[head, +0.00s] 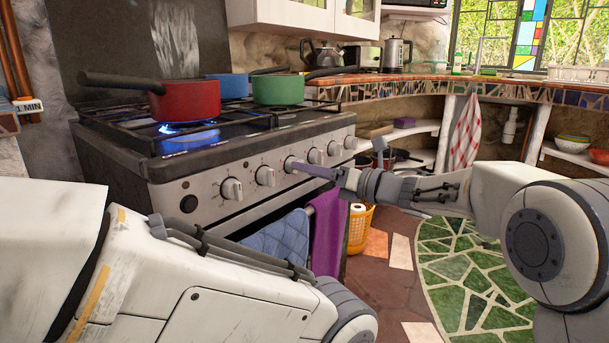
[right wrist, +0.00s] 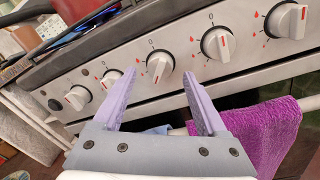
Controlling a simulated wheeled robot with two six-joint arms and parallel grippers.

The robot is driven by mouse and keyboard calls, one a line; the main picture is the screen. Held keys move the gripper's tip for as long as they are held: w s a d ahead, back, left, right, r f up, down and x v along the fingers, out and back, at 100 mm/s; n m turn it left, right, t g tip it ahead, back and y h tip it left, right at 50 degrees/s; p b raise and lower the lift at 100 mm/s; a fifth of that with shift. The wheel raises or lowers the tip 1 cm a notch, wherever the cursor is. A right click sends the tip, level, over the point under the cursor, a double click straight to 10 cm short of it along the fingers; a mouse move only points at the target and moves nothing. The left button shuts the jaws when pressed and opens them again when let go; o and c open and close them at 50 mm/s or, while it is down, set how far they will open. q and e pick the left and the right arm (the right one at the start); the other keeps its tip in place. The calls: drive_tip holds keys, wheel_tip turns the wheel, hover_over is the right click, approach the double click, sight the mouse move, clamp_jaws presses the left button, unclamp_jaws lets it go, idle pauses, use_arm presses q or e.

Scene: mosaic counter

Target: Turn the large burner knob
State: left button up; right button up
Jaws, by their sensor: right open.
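The stove front carries a row of white knobs; no label I can read marks which is for the large burner. My right gripper (head: 299,166) is open at the middle of this row, its purple fingers pointing at the panel. In the right wrist view, one knob (right wrist: 160,65) with a red mark shows between the two fingertips (right wrist: 158,73). I cannot tell whether the fingers reach around it or stop short. In the head view this knob (head: 290,164) is partly covered by the fingers. My left arm crosses the lower left, its gripper out of view.
A red pot (head: 190,101) stands over a lit blue flame (head: 172,129); blue and green pots (head: 278,89) stand behind. A blue cloth (head: 278,245) and a purple towel (head: 327,232) hang below the knobs. An orange basket (head: 360,230) stands on the floor.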

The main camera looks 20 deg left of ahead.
drive_tip(key=shift+x, duration=1.1)
clamp_jaws()
